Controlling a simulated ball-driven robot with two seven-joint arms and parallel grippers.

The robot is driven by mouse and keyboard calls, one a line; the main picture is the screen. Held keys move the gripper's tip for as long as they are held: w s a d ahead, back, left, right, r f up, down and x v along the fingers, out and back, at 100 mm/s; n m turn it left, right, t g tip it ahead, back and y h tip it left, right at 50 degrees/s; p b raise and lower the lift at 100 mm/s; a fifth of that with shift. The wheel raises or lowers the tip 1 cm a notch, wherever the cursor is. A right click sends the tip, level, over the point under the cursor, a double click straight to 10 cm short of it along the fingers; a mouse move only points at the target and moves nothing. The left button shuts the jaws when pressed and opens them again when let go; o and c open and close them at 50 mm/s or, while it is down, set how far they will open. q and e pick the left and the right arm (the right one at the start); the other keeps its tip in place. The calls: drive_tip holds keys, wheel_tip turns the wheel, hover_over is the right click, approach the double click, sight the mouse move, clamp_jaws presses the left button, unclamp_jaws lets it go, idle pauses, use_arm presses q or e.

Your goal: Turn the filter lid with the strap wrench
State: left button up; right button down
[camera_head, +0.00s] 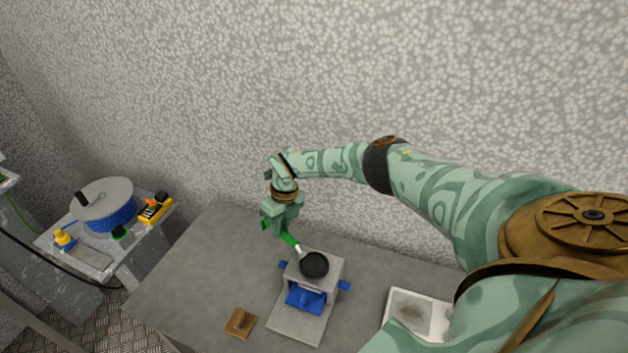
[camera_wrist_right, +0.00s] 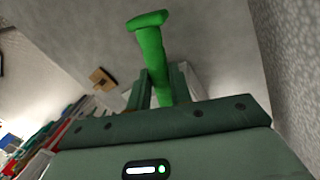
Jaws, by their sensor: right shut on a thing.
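The strap wrench has a green handle (camera_head: 287,238) that slants down toward a black round filter lid (camera_head: 314,265). The lid sits on top of a grey filter housing (camera_head: 328,273) with blue parts. My right gripper (camera_head: 279,226) is shut on the green handle, up and to the left of the lid. In the right wrist view the handle (camera_wrist_right: 153,55) stands between the two fingers (camera_wrist_right: 160,88), its flared end outward. Whether the strap is around the lid or only beside it, I cannot tell. My left gripper does not show.
A brown block on a plate (camera_head: 240,321) lies at the front of the grey table (camera_head: 195,270). A white tray (camera_head: 418,312) lies to the right. At left, a side stand holds a blue drum (camera_head: 108,212), a yellow tool (camera_head: 154,208) and a yellow bottle (camera_head: 64,239).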

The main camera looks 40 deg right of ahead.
drive_tip(key=shift+d+m, duration=1)
drive_tip(key=shift+d, duration=0.05)
drive_tip(key=d+m+p, duration=0.1)
drive_tip(key=d+m+t+p, duration=0.1)
drive_tip(key=d+m, duration=0.1)
drive_tip(key=shift+s+d, duration=0.1)
drive_tip(key=shift+s, duration=0.25)
drive_tip(key=d+m+p, duration=0.1)
drive_tip(key=s+d+m+p, duration=0.1)
drive_tip(key=d+m+p, duration=0.1)
drive_tip(key=shift+s+t, duration=0.3)
